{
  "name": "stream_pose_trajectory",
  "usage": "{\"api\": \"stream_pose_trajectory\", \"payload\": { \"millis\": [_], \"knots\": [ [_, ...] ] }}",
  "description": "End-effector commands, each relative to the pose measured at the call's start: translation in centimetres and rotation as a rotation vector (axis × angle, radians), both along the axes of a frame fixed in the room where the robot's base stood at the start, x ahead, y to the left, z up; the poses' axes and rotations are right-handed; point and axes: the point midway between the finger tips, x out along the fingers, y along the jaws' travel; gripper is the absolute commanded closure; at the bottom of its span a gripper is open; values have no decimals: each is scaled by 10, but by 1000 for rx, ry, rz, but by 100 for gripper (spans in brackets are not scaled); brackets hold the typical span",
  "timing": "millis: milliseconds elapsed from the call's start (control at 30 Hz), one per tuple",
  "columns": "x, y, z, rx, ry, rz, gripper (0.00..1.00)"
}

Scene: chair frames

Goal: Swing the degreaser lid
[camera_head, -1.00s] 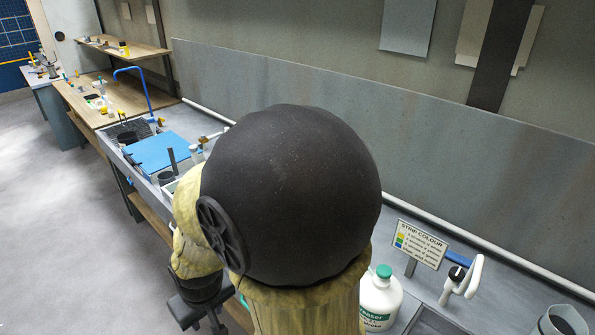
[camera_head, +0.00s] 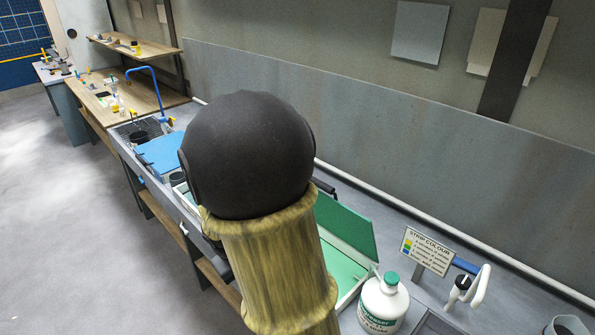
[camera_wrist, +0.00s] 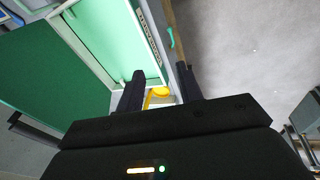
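The degreaser tank (camera_head: 347,297) is a white-rimmed tray with a light green inside. Its dark green lid (camera_head: 346,226) stands tilted up along the back, and the arm covers the left part of both. In the wrist view the lid (camera_wrist: 50,75) is the dark green panel at left, beside the light green tank inside (camera_wrist: 115,35). My gripper (camera_wrist: 160,72) is open, its two black fingers apart near the tank's edge, with no lid between them. In the head view my arm hides most of the gripper.
A white degreaser bottle (camera_head: 382,305) with a green cap stands right of the tank. A strip colour sign (camera_head: 426,250) and a white-handled tool (camera_head: 470,288) are farther right. A yellow object (camera_wrist: 157,94) shows beyond the fingers. The floor (camera_head: 70,220) at left is clear.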

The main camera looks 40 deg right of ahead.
Motion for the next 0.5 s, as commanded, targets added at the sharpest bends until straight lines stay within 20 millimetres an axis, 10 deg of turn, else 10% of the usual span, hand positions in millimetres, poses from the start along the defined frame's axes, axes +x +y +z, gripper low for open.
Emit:
{"api": "stream_pose_trajectory", "payload": {
  "millis": [300,500],
  "knots": [
    [51,-146,60,-466,93,-18,64],
    [76,-204,104,-712,114,15,64]
  ]
}}
